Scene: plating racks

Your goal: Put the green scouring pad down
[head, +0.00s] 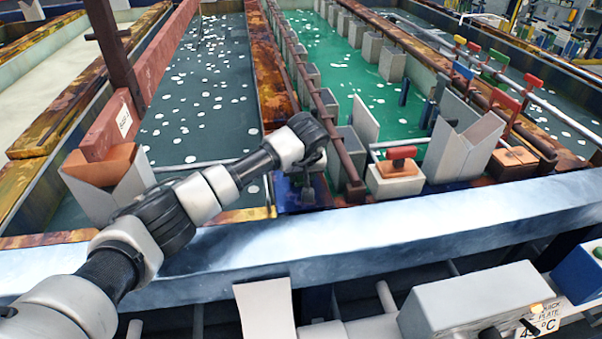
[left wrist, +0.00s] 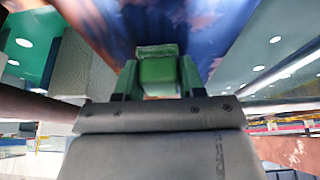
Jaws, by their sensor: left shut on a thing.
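The green scouring pad (left wrist: 158,72) shows in the left wrist view as a small green block between my left gripper's fingers. My left gripper (left wrist: 158,84) is shut on it. In the head view my left gripper (head: 308,190) points down over the blue, rust-stained ledge (head: 290,208) between the dark tank and the green tank. The pad cannot be made out there. Whether the pad touches the ledge cannot be told. My right gripper is not in view.
A pale metal rail (head: 400,222) runs along the tanks' front edge. Right of my gripper stand a brown rail (head: 335,130), grey plates and a white block with a red handle (head: 402,155). A dark tank (head: 205,90) and a green tank (head: 335,60) hold liquid.

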